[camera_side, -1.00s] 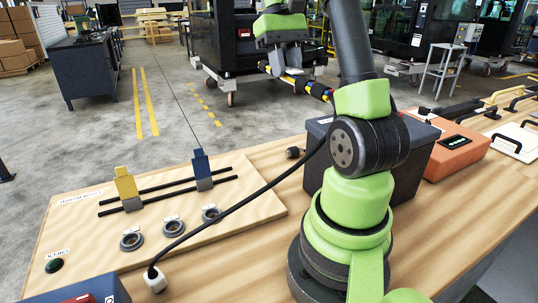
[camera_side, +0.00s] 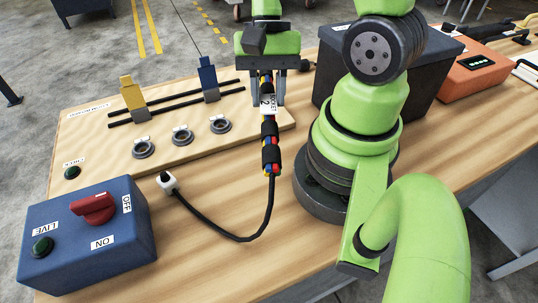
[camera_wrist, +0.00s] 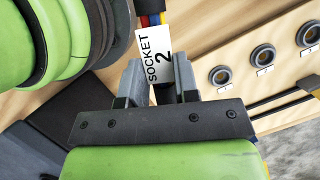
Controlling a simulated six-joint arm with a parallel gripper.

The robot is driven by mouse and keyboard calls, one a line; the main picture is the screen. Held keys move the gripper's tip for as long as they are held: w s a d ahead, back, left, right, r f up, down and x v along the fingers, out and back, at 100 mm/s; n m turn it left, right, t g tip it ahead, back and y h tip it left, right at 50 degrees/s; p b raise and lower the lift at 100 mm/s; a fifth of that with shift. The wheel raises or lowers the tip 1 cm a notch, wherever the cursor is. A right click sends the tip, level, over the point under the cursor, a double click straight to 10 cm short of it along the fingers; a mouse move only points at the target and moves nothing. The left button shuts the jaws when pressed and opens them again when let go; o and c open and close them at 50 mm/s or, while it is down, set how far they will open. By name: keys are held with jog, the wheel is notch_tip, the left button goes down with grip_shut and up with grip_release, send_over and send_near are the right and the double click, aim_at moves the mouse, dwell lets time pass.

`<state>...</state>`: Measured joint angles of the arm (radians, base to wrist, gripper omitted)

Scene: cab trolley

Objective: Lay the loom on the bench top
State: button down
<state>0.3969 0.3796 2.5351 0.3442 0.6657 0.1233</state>
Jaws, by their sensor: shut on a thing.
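The loom (camera_side: 270,150) is a black-wrapped bundle with red, blue and yellow wires showing. My gripper (camera_side: 267,96) points down and is shut on its upper part, so the loom hangs roughly upright in front of my base. A white tag reading "SOCKET 2" (camera_wrist: 158,55) is on the loom at my fingers (camera_wrist: 160,88). A black cable (camera_side: 225,233) runs from the loom's lower end to a white plug (camera_side: 167,183) on the bench. The wooden bench top (camera_side: 215,200) lies below. I cannot tell whether the loom's lower end touches it.
A blue switch box (camera_side: 85,245) with a red knob stands at front left. A dark box (camera_side: 440,85) and an orange case (camera_side: 480,65) are at right.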

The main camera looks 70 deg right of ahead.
jog(key=shift+f, duration=4.95)
jog(key=shift+f, duration=0.35)
jog(key=c, duration=0.9)
grip_release()
jog(key=shift+o, duration=0.2)
jog(key=shift+r, duration=0.2)
